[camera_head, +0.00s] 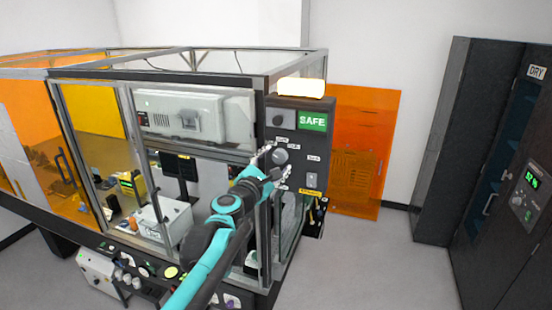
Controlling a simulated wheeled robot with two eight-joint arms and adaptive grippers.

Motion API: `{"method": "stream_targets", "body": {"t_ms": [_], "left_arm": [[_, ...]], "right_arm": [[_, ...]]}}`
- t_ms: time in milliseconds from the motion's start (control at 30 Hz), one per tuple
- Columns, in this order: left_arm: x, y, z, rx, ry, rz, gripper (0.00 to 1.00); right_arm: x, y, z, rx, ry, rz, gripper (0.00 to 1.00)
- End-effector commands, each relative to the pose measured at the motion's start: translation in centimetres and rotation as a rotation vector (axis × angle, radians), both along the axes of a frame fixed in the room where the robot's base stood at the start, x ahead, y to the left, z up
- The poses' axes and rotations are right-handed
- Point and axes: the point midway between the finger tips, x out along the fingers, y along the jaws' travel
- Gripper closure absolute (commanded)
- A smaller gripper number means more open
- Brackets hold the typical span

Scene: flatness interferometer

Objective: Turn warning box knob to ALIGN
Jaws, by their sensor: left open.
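The dark warning box (315,150) is mounted at the front right corner of the enclosure, with a lit lamp (301,87) on top. Its green display (312,121) reads SAFE. The grey round knob (280,156) sits on the box's face below a round dark element, with small white labels around it too small to read. My left gripper (277,161) is open at the knob, with one finger above left of it and the other below right. I cannot tell whether the fingers touch it. The knob's pointer direction cannot be made out. My right gripper is not in view.
The framed enclosure (120,65) with clear and orange panels fills the left, with instruments inside. A dark cabinet (515,190) is at right, with open floor between.

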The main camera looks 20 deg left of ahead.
Motion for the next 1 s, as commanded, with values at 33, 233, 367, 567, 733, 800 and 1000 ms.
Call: {"method": "stream_targets", "body": {"t_ms": [33, 233, 367, 567, 733, 800, 1000], "left_arm": [[0.47, -0.06, 0.06, 0.000, 0.000, 0.000, 0.42], [1.03, -0.11, -0.04, 0.001, 0.000, 0.000, 0.42], [1.02, -0.12, -0.06, 0.001, 0.000, 0.000, 0.42], [1.00, -0.12, -0.05, 0.001, 0.000, 0.000, 0.84], [1.00, -0.13, -0.04, 0.002, 0.000, 0.000, 0.92], [1.00, -0.13, -0.04, 0.005, 0.000, -0.001, 0.92], [0.99, -0.13, -0.04, 0.050, -0.002, 0.000, 0.92]], "right_arm": [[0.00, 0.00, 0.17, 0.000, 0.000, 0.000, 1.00], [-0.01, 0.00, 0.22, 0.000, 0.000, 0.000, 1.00], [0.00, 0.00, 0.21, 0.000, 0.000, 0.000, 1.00], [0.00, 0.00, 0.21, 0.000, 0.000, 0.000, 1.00], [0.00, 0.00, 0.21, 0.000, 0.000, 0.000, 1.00], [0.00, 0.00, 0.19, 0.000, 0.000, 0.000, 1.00], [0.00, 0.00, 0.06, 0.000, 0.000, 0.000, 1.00]]}}
